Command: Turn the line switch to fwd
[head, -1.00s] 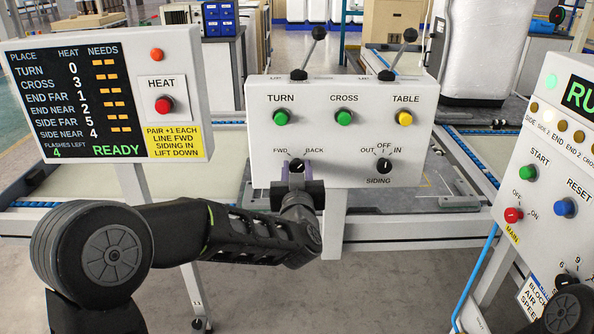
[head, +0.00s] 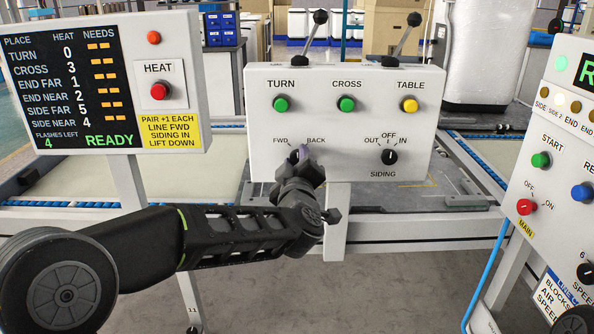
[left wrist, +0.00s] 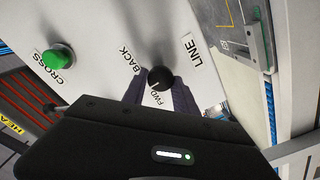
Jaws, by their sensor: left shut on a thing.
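The line switch (head: 293,157) is a small black knob low on the left of the white control panel, between the FWD and BACK labels. In the head view my gripper partly hides it. In the left wrist view the knob (left wrist: 160,77) shows clearly, its white mark pointing toward the FWD label. My left gripper (head: 301,156) reaches the knob from the front, its wrist tilted. Its purple-grey fingers (left wrist: 160,98) lie on both sides of the knob, shut on it. My right gripper is not in view.
The siding switch (head: 390,157) sits to the right on the same panel, below green and yellow buttons. Two levers (head: 315,35) stand on top. A heat display (head: 100,85) reading READY is at left. Another button panel (head: 560,190) stands at right.

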